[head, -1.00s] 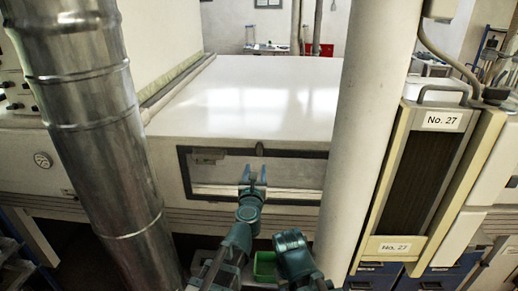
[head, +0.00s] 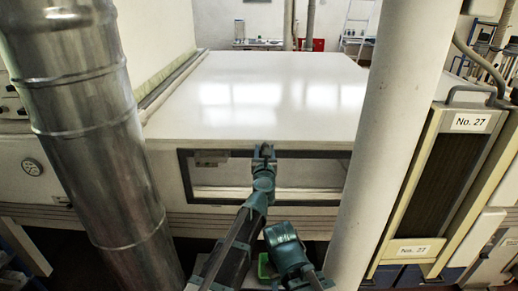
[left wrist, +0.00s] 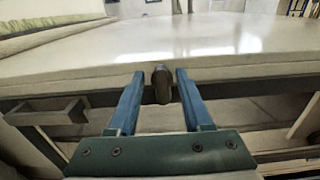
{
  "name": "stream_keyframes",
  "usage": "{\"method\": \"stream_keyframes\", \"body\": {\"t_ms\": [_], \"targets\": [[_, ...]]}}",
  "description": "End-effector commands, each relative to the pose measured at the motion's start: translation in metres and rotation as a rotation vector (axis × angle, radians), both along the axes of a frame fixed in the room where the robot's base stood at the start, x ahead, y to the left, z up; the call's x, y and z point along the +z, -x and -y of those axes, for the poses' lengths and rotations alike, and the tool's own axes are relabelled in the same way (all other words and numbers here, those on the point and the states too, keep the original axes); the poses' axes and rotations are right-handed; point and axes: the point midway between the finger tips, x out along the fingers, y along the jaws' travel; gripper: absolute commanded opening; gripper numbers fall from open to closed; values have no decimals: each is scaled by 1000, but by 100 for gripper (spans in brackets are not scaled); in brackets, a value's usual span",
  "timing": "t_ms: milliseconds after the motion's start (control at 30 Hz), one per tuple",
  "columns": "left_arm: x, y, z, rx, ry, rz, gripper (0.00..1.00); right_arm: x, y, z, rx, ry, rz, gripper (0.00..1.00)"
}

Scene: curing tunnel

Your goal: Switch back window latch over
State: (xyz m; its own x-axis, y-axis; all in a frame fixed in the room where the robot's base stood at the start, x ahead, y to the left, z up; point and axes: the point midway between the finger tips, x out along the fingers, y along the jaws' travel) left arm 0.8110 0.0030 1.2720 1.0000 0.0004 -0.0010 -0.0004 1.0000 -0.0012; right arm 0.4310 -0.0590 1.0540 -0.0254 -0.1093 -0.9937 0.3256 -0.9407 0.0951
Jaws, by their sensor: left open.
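The window (head: 220,175) is a dark-framed opening in the front of the white tunnel housing. The latch (left wrist: 162,84) is a small brown knob at the window's top edge in the left wrist view. My left gripper (left wrist: 160,76) is open, with one blue finger on each side of the latch. Small gaps show between the fingers and the knob. In the head view my left gripper (head: 264,153) is at the middle of the top frame and largely covers the latch.
A bracket-like handle (left wrist: 50,115) sits left of the fingers; it also shows in the head view (head: 209,158). A metal duct (head: 95,130) stands at left and a pale column (head: 385,130) at right. The white tunnel top (head: 270,95) is clear.

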Motion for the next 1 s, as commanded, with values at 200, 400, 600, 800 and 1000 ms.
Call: {"method": "stream_keyframes", "body": {"t_ms": [200, 400, 600, 800, 1000], "targets": [[0, -2, 2, 0, 0, 0, 50, 0, 0, 0, 0, 0, 0, 50], [0, -2, 2, 0, 0, 0, 27, 0, 0, 0, 0, 0, 0, 50], [0, -2, 2, 0, 0, 0, 0, 0, 0, 0, 0, 0, 0, 50], [0, -2, 2, 0, -1, 0, 0, 0, 0, 0, 0, 0, 0, 50], [0, -2, 2, 0, -30, 0, 0, 0, 0, 0, 0, 0, 0, 50]]}}
